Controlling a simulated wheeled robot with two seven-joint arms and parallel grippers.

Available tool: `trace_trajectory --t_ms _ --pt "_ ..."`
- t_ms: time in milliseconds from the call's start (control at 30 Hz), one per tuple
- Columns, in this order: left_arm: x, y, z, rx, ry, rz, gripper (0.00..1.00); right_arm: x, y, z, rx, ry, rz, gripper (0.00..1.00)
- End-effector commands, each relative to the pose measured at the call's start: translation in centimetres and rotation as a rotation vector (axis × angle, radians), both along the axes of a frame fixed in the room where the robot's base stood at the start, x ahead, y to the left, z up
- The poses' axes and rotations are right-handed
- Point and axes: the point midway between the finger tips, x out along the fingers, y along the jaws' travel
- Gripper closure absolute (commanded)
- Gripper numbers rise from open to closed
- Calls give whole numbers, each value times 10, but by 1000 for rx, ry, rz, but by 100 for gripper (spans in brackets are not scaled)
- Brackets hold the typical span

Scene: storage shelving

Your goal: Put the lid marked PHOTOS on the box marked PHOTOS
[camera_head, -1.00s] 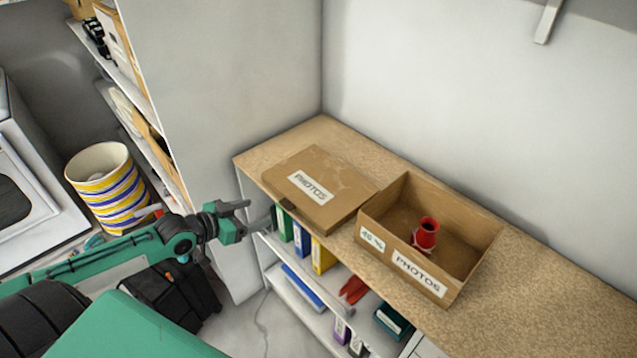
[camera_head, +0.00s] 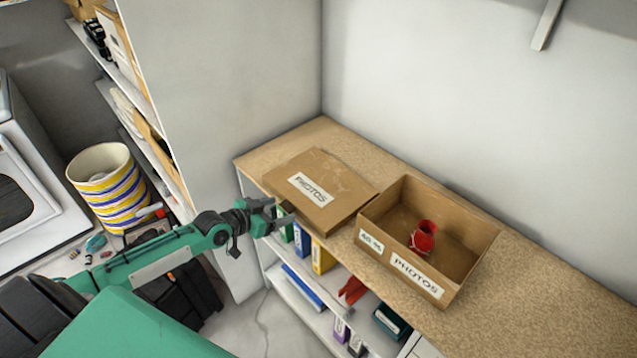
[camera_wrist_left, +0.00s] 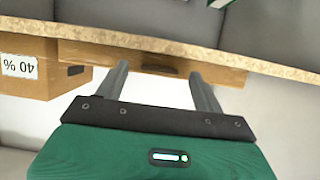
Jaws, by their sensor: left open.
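The lid marked PHOTOS (camera_head: 335,182) is a flat brown cardboard piece lying label up on the worktop, left of the box. The open box marked PHOTOS (camera_head: 459,287) stands beside it with a red vase (camera_head: 424,238) inside. My left gripper (camera_head: 283,211) is open at the lid's front left edge. In the left wrist view the lid's edge with a dark slot (camera_wrist_left: 145,70) shows between the open fingers (camera_wrist_left: 158,74); I cannot tell if they touch it. The box also shows there (camera_wrist_left: 30,88), at the left. My right gripper is out of view.
The speckled worktop (camera_head: 545,310) is free right of the box. Shelves below hold several binders (camera_head: 320,256). A wall panel (camera_head: 240,90) bounds the worktop's left end. A striped basket (camera_head: 108,190) stands at the left.

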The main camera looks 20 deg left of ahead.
Motion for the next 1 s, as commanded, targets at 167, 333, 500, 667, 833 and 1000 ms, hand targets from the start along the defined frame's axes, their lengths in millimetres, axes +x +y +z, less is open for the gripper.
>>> trace_trajectory --t_ms 167,333,500,667,833,1000 --pt "12 -5 -4 0 -1 0 31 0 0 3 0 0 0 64" --pt "12 -6 -6 2 0 -1 31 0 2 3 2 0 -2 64" --pt "12 -5 -6 2 0 -1 43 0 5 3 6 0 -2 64" --pt "12 -5 -6 2 0 -1 74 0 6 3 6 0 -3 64" --pt "12 -5 -6 2 -1 -1 81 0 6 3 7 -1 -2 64" --pt "13 -5 -4 1 -2 -1 81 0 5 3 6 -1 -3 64"
